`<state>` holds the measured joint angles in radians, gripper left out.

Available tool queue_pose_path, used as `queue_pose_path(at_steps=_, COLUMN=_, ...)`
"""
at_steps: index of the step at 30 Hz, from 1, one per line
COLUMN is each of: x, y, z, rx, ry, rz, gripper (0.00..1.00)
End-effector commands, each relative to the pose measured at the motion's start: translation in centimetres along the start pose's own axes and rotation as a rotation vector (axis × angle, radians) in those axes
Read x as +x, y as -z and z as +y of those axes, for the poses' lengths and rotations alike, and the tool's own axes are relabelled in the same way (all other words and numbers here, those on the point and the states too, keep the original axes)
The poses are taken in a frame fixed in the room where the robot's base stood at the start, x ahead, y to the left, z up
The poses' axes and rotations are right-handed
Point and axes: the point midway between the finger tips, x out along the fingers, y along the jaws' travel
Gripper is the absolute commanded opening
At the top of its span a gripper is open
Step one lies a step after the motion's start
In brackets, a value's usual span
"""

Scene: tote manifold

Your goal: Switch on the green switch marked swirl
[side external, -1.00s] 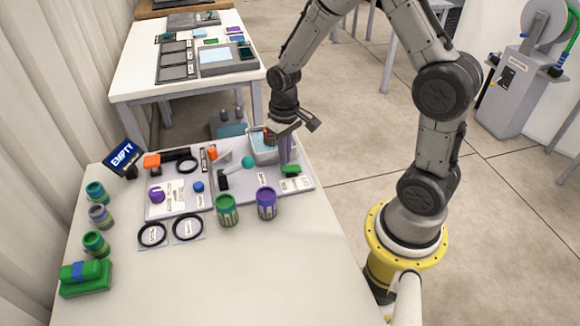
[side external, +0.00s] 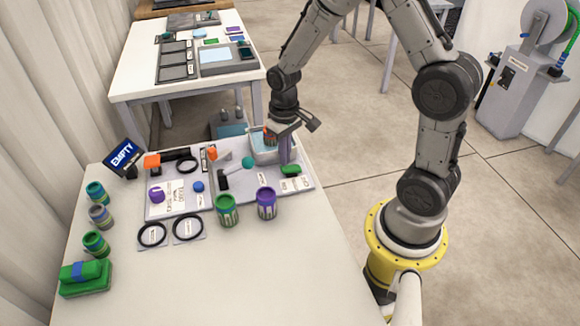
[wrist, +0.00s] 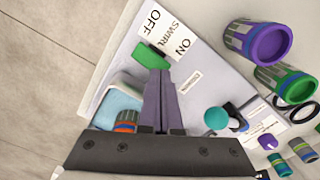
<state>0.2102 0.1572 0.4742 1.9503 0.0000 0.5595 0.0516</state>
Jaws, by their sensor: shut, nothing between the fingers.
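The green switch (wrist: 151,56) sits beside a white label (wrist: 166,34) reading OFF, SWIRL and ON in the wrist view. It also shows at the right end of the grey panel in the side view (side external: 291,170). I cannot tell for sure which way it is tipped. My gripper (wrist: 158,72) is shut and empty, its fingers pointing down. The fingertips are right at the switch, over its edge on the panel side; whether they touch it is unclear. In the side view my gripper (side external: 285,162) stands just behind the switch.
A pale basin (side external: 262,151) holding an orange-banded can (wrist: 126,122) is close beside my fingers. A teal-knobbed lever (wrist: 215,118) stands nearby on the panel. A green can (side external: 227,211) and a purple can (side external: 266,204) stand in front.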

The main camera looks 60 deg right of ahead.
Motion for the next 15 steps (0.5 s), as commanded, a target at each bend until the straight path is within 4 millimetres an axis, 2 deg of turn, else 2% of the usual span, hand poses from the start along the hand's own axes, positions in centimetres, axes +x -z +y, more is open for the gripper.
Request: queue_pose_path(at_steps=15, x=0.73, y=0.01, z=0.0, rx=0.0, ry=0.0, rz=-0.001, gripper=0.0)
